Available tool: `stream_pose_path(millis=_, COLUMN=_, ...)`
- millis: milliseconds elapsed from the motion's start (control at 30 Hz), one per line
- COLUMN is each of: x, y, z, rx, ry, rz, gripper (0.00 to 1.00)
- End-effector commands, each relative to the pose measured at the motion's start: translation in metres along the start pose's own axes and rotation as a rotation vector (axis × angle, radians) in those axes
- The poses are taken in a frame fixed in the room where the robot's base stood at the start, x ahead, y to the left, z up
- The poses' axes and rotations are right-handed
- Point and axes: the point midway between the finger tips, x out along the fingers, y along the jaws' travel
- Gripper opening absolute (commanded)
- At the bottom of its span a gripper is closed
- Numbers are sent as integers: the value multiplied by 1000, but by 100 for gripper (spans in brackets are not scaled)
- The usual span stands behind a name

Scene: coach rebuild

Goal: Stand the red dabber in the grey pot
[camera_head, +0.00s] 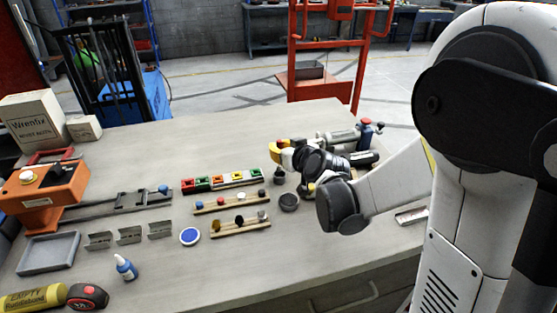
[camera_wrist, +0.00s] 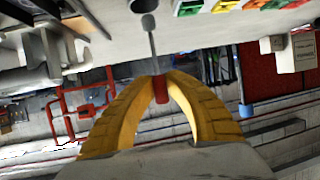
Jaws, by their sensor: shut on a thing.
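The red dabber (camera_wrist: 161,94) has a red handle and a thin grey shaft. My gripper (camera_wrist: 160,82) has yellow fingers shut around the red handle. In the wrist view the shaft runs from the fingers toward the table, with a grey end overlapping or close to the grey pot (camera_wrist: 143,5). I cannot tell whether the end is in the pot or apart from it. In the head view my gripper (camera_head: 282,146) is at the table's far right part, above a small grey pot (camera_head: 279,178). The dabber cannot be made out there.
Coloured blocks (camera_head: 222,180) stand in a row left of the pot. Two wooden racks (camera_head: 230,202) with small knobs and a dark round piece (camera_head: 289,203) lie nearer. A grey cylinder (camera_head: 338,138) lies beyond my wrist. The front middle of the table (camera_head: 200,275) is clear.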

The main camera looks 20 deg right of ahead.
Motion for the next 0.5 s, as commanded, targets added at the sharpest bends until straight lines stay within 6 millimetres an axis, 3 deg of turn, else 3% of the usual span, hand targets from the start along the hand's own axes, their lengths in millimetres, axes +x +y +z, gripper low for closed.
stream_pose_path(millis=233, x=15, y=1, z=35, rx=0, ry=0, rz=0, gripper=0)
stream_pose_path(millis=500, x=14, y=0, z=35, rx=0, ry=0, rz=0, gripper=0)
